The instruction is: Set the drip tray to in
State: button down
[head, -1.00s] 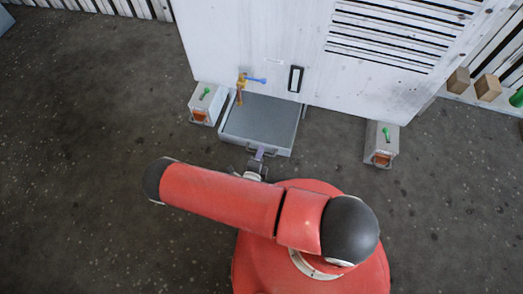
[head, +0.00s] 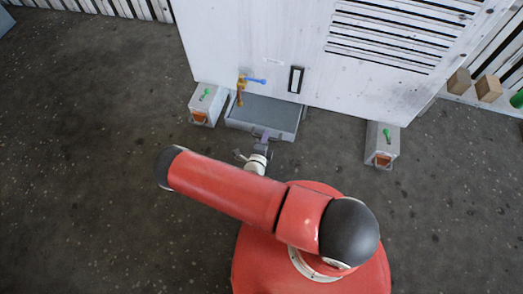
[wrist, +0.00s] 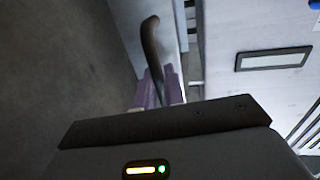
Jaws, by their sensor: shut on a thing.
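The grey drip tray (head: 264,114) sits low at the foot of the white housing, with its front part sticking out toward me. My gripper (head: 263,137) is at the middle of the tray's front. In the wrist view, the purple fingers of my gripper (wrist: 158,88) are shut on the dark curved tray handle (wrist: 151,38). The rear of the tray is hidden under the housing. Much of the handle is hidden by my gripper in the head view.
The white housing (head: 300,50) rises behind the tray. A brass tap with a blue lever (head: 254,81) hangs above the tray. Grey feet with green levers stand at left (head: 205,103) and right (head: 382,144). The dark floor (head: 90,200) is clear at left.

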aim_at(271, 123)
jog(key=x, duration=0.3)
jog(key=r+x, duration=0.1)
jog(key=x, duration=0.2)
jog(key=r+x, duration=0.1)
jog(key=x, duration=0.3)
jog(key=shift+w+b, duration=0.15)
jog(key=shift+b, duration=0.2)
jog(key=c, duration=1.9)
grip_release()
jog(key=shift+w, duration=0.1)
jog(key=p+v, duration=0.1)
jog(key=v, duration=0.7)
jog(key=shift+f, duration=0.1)
